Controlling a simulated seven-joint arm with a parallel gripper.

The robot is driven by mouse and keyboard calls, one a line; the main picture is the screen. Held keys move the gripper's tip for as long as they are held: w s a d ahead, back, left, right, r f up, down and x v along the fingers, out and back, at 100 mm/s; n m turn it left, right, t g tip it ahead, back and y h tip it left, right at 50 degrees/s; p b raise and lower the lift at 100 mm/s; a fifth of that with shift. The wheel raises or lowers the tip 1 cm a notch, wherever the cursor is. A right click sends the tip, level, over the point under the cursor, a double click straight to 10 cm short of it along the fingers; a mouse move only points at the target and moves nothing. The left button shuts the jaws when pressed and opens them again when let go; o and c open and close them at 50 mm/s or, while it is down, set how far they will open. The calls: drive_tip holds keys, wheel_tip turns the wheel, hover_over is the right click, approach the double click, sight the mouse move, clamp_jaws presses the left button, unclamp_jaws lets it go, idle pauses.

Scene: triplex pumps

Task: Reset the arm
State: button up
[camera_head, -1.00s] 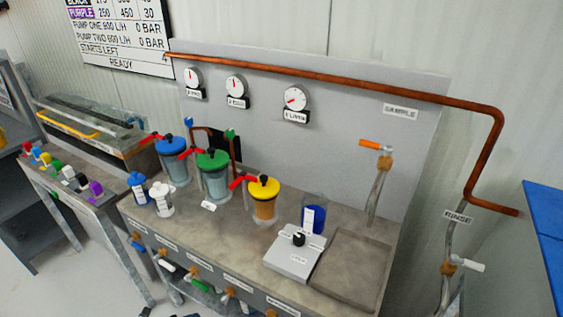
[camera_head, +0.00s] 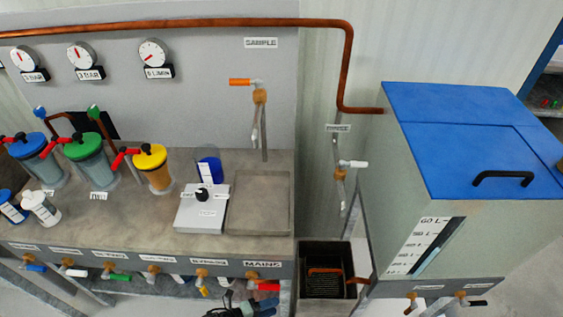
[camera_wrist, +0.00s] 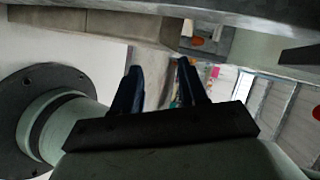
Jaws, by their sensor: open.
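My gripper (camera_wrist: 160,76) shows in the wrist view as two dark fingers set apart on a dark mount. The gap between the fingers looks empty and nothing is held. A pale wall and blurred coloured things show behind the gap. In the head view, a dark and pale green shape at the bottom edge, below the bench front, may be part of my arm; it is mostly cut off.
The bench (camera_head: 130,232) carries blue, green and yellow-lidded canisters (camera_head: 151,166), a scale (camera_head: 202,209) and a blue cup (camera_head: 209,166). Valves line its front edge. A blue-lidded tank (camera_head: 445,225) stands at right, with a black bin (camera_head: 322,252) between.

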drive_tip(key=s+d+f+m+g+y, duration=0.1)
drive_tip(key=s+d+m+g+y, duration=0.35)
drive_tip(key=m, duration=0.65)
drive_tip(key=s+d+f+m+g+y, duration=0.2)
drive_tip(key=d+m+g, duration=0.5)
drive_tip(key=m, duration=0.5)
drive_tip(key=s+d+f+m+g+y, duration=0.1)
drive_tip(key=s+d+m+g+y, duration=0.3)
drive_tip(key=d+m, duration=0.5)
drive_tip(key=w+f+m, duration=0.1)
drive_tip(key=m, duration=0.3)
drive_tip(key=w+d+f+m+t+y, duration=0.1)
drive_tip(key=m, duration=0.3)
drive_tip(key=w+f+m+t+y, duration=0.1)
drive_tip(key=m, duration=0.3)
drive_tip(key=shift+w+d+t, duration=0.25)
drive_tip(key=shift+w+d, duration=0.1)
drive_tip(key=shift+w, duration=0.05)
